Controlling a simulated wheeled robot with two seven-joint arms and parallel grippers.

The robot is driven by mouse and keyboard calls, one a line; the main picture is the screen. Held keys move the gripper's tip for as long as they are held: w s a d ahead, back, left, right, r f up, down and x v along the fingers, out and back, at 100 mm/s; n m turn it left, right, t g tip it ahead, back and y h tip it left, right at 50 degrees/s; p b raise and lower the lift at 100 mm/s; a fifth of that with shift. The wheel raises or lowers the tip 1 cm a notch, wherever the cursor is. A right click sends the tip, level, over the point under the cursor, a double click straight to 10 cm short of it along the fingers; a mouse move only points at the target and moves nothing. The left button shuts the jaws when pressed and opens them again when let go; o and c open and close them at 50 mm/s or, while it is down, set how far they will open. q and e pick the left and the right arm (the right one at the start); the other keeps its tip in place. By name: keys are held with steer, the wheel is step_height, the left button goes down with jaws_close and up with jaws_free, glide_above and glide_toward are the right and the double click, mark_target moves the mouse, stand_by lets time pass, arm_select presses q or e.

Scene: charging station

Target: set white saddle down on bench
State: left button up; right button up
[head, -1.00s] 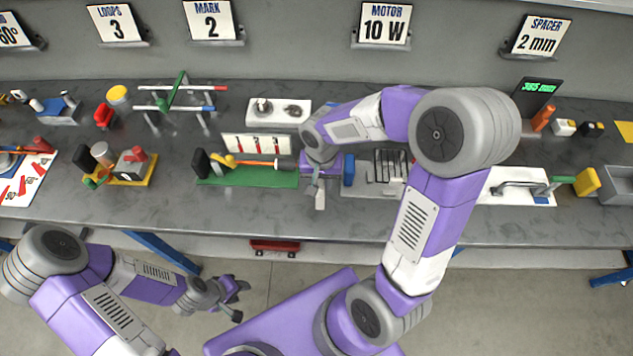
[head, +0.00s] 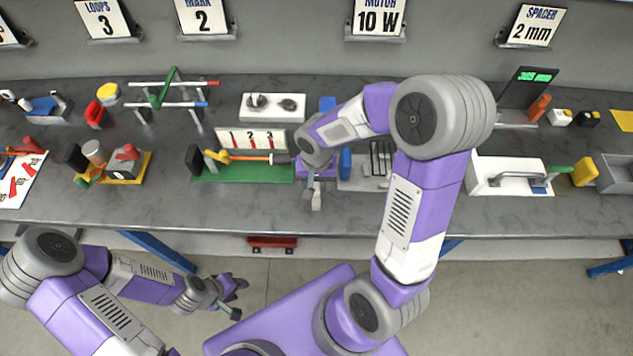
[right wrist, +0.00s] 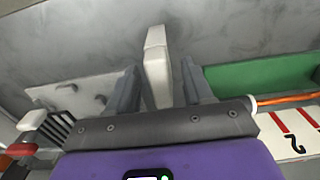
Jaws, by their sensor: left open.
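The white saddle is a small pale block; in the right wrist view the white saddle (right wrist: 157,70) stands between the two fingers of my right gripper (right wrist: 160,85). Narrow gaps seem to show beside it, and I cannot tell whether the fingers grip it. In the head view my right gripper (head: 312,185) is over the front part of the grey bench (head: 150,205), with the saddle's pale end just below it. I cannot tell whether the saddle touches the bench. My left gripper (head: 236,297) is open and empty, in front of the bench and off it.
A green board (head: 240,175) with an orange-shafted tool lies left of my right gripper. A grey tray (head: 350,184) with dark hooks and a blue block (head: 345,161) is close on its right. A strip of bare bench runs along the front edge.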

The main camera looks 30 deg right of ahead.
steer(key=shift+r, duration=0.1)
steer(key=shift+r+p, duration=0.25)
steer(key=shift+p, duration=0.05)
step_height(320, 180, up, 12)
steer(key=p, duration=0.2)
steer(key=shift+f, duration=0.2)
stand_by(0.3)
